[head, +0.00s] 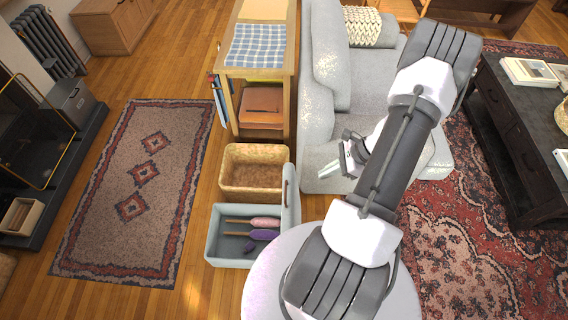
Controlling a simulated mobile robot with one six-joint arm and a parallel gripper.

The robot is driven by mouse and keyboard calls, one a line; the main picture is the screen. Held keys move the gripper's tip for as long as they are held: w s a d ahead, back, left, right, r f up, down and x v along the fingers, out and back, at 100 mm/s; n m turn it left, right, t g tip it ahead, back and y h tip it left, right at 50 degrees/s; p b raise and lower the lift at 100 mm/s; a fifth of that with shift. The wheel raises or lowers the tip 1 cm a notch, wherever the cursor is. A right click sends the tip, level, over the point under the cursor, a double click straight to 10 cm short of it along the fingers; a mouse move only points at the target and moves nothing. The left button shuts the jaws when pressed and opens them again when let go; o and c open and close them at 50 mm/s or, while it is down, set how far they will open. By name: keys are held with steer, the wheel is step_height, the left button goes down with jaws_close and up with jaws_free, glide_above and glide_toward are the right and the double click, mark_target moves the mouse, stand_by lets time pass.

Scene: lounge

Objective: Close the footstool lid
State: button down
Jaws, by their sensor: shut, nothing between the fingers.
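The footstool (214,247) is a pale grey-blue box on the wooden floor, left of my base. Its lid (291,203) stands open, upright along the box's right side. Inside the box lie a pink item and purple items. My gripper (350,158) is shut and empty. In the picture it is up and to the right of the lid, in front of the grey sofa, and apart from the lid.
A woven basket (253,153) stands just behind the footstool. The grey sofa (340,107) is behind my arm. A wooden table (262,75) with a checked cloth is farther back. A patterned rug (108,215) lies left, with clear floor beside the footstool. A dark coffee table (507,125) is right.

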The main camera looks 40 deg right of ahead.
steer(key=b, duration=0.4)
glide_toward(293, 195)
steer(key=w+a+f, duration=0.2)
steer(key=shift+w+a, duration=1.05)
steer(key=shift+w+a, duration=0.1)
